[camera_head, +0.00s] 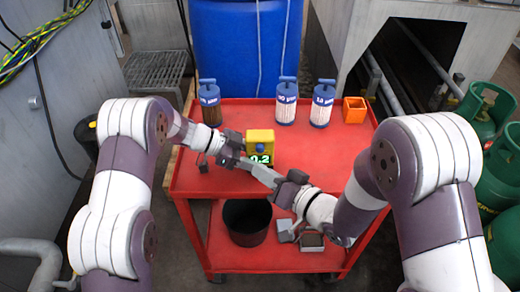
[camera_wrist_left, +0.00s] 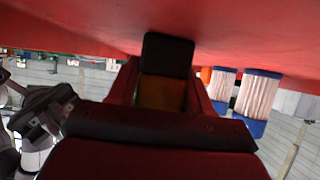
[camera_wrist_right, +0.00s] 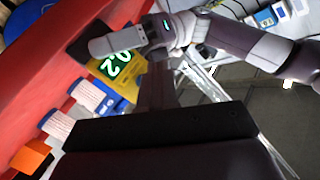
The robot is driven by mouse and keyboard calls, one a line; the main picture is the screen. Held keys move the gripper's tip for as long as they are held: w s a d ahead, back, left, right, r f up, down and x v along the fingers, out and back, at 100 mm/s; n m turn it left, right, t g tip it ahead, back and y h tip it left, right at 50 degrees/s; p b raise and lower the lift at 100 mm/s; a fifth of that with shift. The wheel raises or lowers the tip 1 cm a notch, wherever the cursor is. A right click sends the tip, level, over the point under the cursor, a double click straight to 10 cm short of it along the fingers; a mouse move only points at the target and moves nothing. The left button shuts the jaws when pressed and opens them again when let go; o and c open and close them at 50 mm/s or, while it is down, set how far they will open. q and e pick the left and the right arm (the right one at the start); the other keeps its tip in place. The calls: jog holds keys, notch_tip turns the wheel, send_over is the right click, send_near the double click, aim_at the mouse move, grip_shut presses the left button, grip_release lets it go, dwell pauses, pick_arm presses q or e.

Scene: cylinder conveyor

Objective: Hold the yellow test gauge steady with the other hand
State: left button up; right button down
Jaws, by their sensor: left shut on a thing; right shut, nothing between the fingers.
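The yellow test gauge (camera_head: 260,138) stands on the red table top, with a blue knob and a lit green display reading 0.2. My left gripper (camera_head: 238,152) is at its left side and shut on it. In the left wrist view a yellow patch of the gauge (camera_wrist_left: 160,95) shows between the fingers; most of it is hidden there. My right gripper (camera_head: 250,167) is shut and empty, its fingers pointing left just in front of the gauge. In the right wrist view the gauge (camera_wrist_right: 128,80) lies beyond the right fingers (camera_wrist_right: 158,85), next to my left gripper (camera_wrist_right: 118,40).
On the red table (camera_head: 345,165), a brown-filled cylinder (camera_head: 210,112), two white-filled cylinders (camera_head: 286,108) (camera_head: 322,110) and an orange box (camera_head: 354,109) stand along the back. A black bucket (camera_head: 247,230) sits on the lower shelf. The table's right side is clear. Green gas bottles (camera_head: 485,112) stand right.

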jog(key=shift+w, duration=1.4)
jog(key=shift+w, duration=0.1)
dwell(0.9)
jog(key=shift+w, duration=0.3)
jog(key=shift+w, duration=0.4)
dwell(0.7)
jog(key=shift+s, duration=0.85)
jog(key=s, duration=0.5)
